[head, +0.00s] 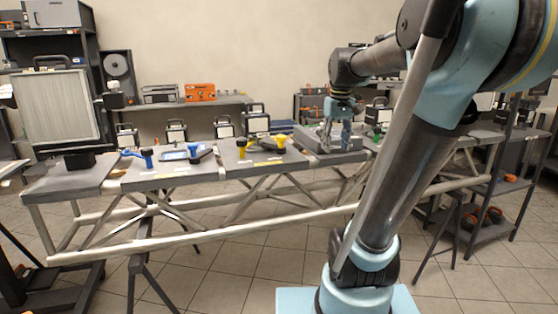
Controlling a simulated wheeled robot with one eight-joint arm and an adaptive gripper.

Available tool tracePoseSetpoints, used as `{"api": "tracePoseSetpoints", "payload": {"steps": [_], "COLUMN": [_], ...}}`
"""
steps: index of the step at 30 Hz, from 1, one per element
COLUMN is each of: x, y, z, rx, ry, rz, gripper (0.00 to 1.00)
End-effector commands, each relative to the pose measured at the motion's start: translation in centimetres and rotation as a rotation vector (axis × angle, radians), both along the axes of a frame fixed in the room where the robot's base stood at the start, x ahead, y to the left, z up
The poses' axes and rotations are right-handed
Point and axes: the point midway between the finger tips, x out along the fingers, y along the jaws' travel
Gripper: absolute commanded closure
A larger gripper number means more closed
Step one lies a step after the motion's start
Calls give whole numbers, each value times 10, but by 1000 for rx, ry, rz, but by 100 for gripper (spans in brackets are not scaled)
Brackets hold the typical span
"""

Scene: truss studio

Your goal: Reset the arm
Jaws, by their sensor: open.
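My arm rises from its base at the lower right and reaches up and back over the truss bench. My gripper (340,138) points down above a grey box-like item (326,142) on the bench. Its fingers look parted, with nothing visible between them. Whether the fingertips touch the item cannot be told from this view. The truss bench (130,240) carries several dark grey top panels. A blue-handled tool (146,154) and a blue tablet-like item (182,152) lie on one panel. Yellow tools (280,143) lie on the panel beside it.
A light panel on a stand (62,108) stands at the bench's left end. A shelving rack (500,175) stands at the right.

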Motion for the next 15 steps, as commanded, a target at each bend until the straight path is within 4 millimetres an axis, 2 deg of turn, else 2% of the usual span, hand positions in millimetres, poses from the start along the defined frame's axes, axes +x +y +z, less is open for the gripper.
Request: {"api": "tracePoseSetpoints", "payload": {"steps": [1, 3, 8, 15], "x": [-16, -36, -78, -137], "y": [0, 0, 0, 0], "z": [-14, -32, -76, -149], "rx": [1, 4, 11, 24], "ry": [-6, -16, -34, -62], "rz": [-15, -38, -92, -172], "gripper": [53, 53, 53, 53]}}
